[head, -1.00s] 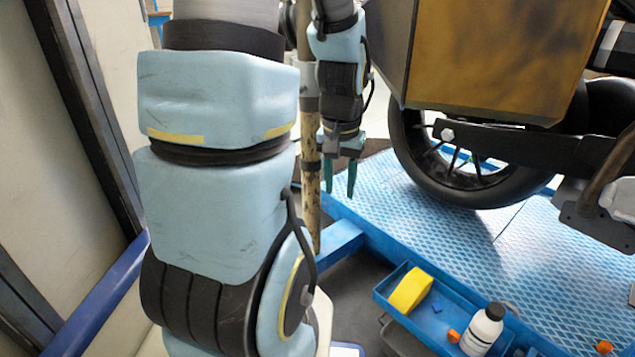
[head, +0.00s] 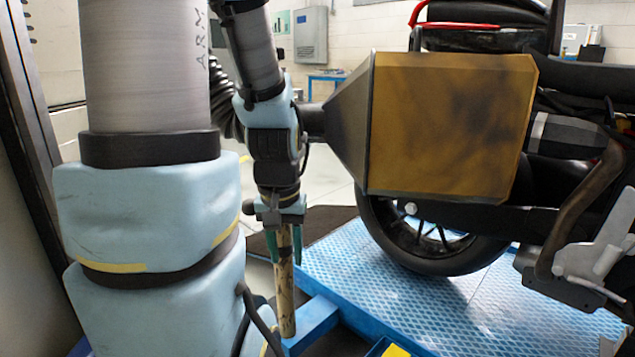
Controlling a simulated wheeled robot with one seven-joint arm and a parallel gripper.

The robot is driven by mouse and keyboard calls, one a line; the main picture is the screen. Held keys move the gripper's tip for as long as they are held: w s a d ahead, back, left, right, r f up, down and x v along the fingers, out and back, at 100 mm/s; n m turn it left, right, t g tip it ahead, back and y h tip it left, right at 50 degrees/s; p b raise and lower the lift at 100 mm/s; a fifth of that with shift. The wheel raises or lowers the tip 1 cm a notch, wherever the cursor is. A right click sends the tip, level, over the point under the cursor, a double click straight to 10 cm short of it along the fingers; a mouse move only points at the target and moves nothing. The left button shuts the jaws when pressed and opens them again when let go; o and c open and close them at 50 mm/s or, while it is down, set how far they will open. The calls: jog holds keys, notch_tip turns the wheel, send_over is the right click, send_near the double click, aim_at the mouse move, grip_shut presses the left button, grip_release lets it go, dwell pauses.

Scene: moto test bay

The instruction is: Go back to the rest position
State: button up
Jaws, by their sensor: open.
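My gripper (head: 286,256) hangs from my arm left of the middle in the head view.
A motorcycle with a brown-yellow box-shaped part (head: 445,130) and a black wheel (head: 430,235) stands on a blue lift platform (head: 400,305) at the right. A yellow item (head: 395,351) shows at the bottom edge. A grey cabinet (head: 310,35) hangs on the back wall.

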notch_tip(320, 180, up, 28)
jog(key=p, duration=2.6)
jog(key=shift+r, duration=0.2)
